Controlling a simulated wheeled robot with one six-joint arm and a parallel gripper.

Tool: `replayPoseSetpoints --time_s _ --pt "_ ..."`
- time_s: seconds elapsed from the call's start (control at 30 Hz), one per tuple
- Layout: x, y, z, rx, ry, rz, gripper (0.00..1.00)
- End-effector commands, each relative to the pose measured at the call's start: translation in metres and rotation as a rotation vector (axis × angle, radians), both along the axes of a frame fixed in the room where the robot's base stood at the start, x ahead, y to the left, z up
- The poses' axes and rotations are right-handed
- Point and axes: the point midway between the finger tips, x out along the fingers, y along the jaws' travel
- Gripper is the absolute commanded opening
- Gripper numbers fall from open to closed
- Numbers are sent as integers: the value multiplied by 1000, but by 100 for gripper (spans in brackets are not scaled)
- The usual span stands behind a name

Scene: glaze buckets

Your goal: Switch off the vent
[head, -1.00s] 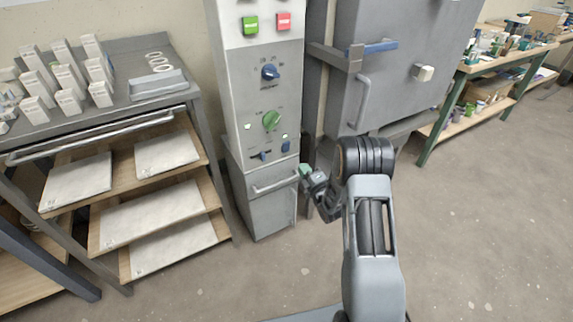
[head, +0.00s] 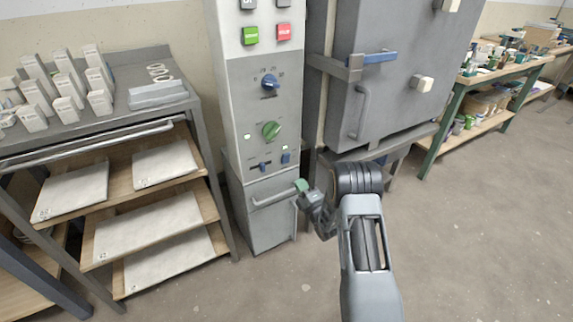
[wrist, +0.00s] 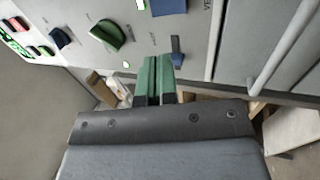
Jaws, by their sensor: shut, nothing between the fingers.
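The grey control panel (head: 268,105) stands in the middle of the head view. Low on it is a blue rocker switch (head: 286,158) with a lit green lamp (head: 285,149) above it. In the wrist view this blue switch (wrist: 168,7) is cut off by the top edge, beside lettering starting "VE". A small blue slider (head: 263,166) sits left of it and also shows in the wrist view (wrist: 177,50). My gripper (head: 301,185) is shut and empty, below and right of the rocker in the head view. Its green fingertips (wrist: 153,68) point at the panel's lower part, apparently not touching.
Above are a green knob (head: 271,130), a blue knob (head: 269,81) and green and red buttons (head: 283,32). A drawer handle (head: 273,198) lies just below. The kiln (head: 400,75) stands right, a shelved rack (head: 150,185) left. Floor (head: 470,230) at right is clear.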

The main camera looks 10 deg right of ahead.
Motion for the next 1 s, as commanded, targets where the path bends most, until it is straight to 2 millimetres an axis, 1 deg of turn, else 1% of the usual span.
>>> replayPoseSetpoints --time_s 0.03,0.1,0.3,0.5,0.7,1.0 --pt "9 4 2 -1 -4 4 0" --pt "22 8 6 -1 -3 2 0" --pt "55 18 18 0 -3 1 0" --pt "80 27 26 0 -2 1 0" --pt "93 31 31 1 -1 0 0" --pt "97 32 32 1 0 0 0"
